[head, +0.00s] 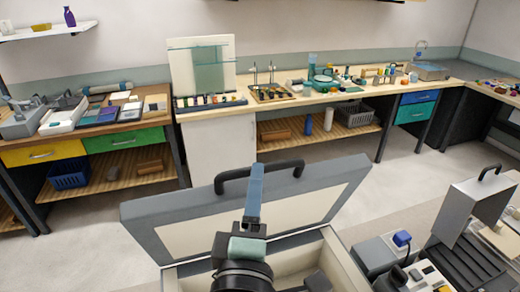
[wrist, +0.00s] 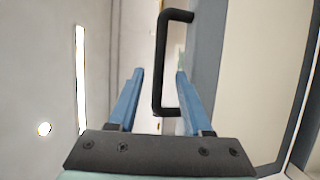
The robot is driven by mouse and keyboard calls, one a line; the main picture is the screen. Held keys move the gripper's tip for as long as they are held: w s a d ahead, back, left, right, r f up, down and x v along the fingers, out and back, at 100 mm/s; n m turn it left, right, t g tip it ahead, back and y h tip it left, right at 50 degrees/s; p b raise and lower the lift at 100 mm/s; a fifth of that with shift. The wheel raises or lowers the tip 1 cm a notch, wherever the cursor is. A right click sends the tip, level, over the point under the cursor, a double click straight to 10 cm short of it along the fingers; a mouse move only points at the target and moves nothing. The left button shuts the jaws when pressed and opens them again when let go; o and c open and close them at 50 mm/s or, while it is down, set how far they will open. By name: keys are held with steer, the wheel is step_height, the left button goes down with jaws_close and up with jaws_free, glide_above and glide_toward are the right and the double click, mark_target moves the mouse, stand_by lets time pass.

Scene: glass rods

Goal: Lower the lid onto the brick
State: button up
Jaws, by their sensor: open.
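The lid (head: 160,223) is a grey-framed panel with a cream inner face, tilted up on the box. It carries a black handle (head: 232,174) on its upper edge; the handle also shows in the wrist view (wrist: 158,65). The cream brick body (head: 340,262) is open below the lid, partly hidden by my arm. My gripper (head: 256,168) is at the handle. In the wrist view my two blue fingers (wrist: 160,74) are apart, with the handle's long bar appearing between them. I cannot tell whether they touch it.
A metal box with a black handle (head: 472,208) and a control unit (head: 374,255) stand at the right. A long workbench (head: 300,100) with glassware and tools runs along the back wall. Open floor (head: 75,235) lies at the left.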

steer(key=w, duration=0.2)
steer(key=w+p, duration=0.1)
steer(key=w, duration=0.2)
steer(key=w+p, duration=0.1)
steer(key=w, duration=0.1)
steer(key=shift+w+d+r, duration=0.15)
steer(key=shift+d+r, duration=0.15)
steer(key=shift+r, duration=0.1)
jaws_close()
stand_by(1.0)
